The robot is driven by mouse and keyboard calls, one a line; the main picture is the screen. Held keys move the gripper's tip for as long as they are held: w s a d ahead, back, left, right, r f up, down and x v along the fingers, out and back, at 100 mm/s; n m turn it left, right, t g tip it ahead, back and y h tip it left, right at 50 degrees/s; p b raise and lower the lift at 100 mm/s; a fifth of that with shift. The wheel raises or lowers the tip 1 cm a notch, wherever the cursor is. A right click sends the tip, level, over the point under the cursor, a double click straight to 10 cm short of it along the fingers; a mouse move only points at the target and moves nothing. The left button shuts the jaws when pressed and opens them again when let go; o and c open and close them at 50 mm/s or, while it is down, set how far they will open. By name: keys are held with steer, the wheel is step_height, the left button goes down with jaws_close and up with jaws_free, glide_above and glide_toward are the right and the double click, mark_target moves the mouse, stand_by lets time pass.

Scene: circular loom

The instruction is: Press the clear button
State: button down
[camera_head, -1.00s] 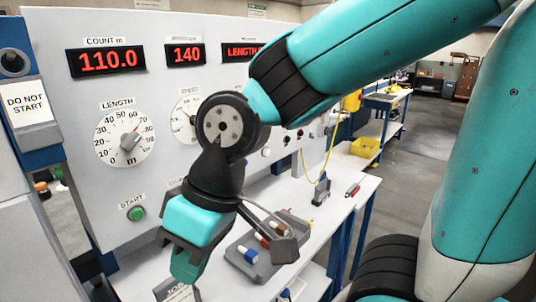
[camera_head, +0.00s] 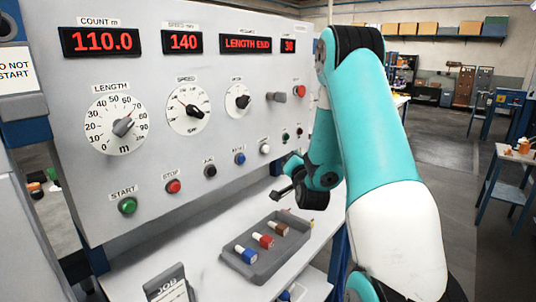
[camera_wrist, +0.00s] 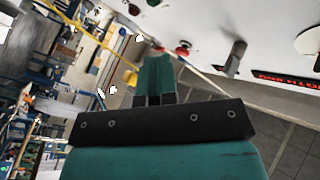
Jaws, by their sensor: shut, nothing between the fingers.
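A row of round buttons runs along the lower part of the grey panel: green (camera_head: 127,205), red (camera_head: 173,186), black (camera_head: 210,171), blue (camera_head: 240,158) and white (camera_head: 265,148). Start and stop are readable on the first two labels; I cannot read which label says clear. My gripper (camera_head: 291,163) is in front of the panel, right of and slightly below the white button, apart from it and partly hidden by my own arm. Its teal fingers (camera_wrist: 156,72) are shut and empty in the wrist view.
Two small dark round fittings (camera_head: 285,136) sit right of the white button. A red knob (camera_head: 300,91) and a grey lever (camera_head: 278,97) are above. A grey tray (camera_head: 244,268) with several coloured pieces lies on the white bench below.

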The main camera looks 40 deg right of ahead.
mark_target(266, 149)
steer(key=shift+s+d+h, duration=0.4)
steer(key=shift+s+d, duration=0.05)
steer(key=w+p, duration=0.8)
steer(key=p, duration=0.5)
steer(key=shift+w+a+p, duration=0.35)
steer(key=shift+w, duration=0.05)
steer(key=shift+w+r+p, duration=0.1)
steer(key=shift+w+p, duration=0.15)
steer(key=shift+p, duration=0.25)
stand_by(1.3)
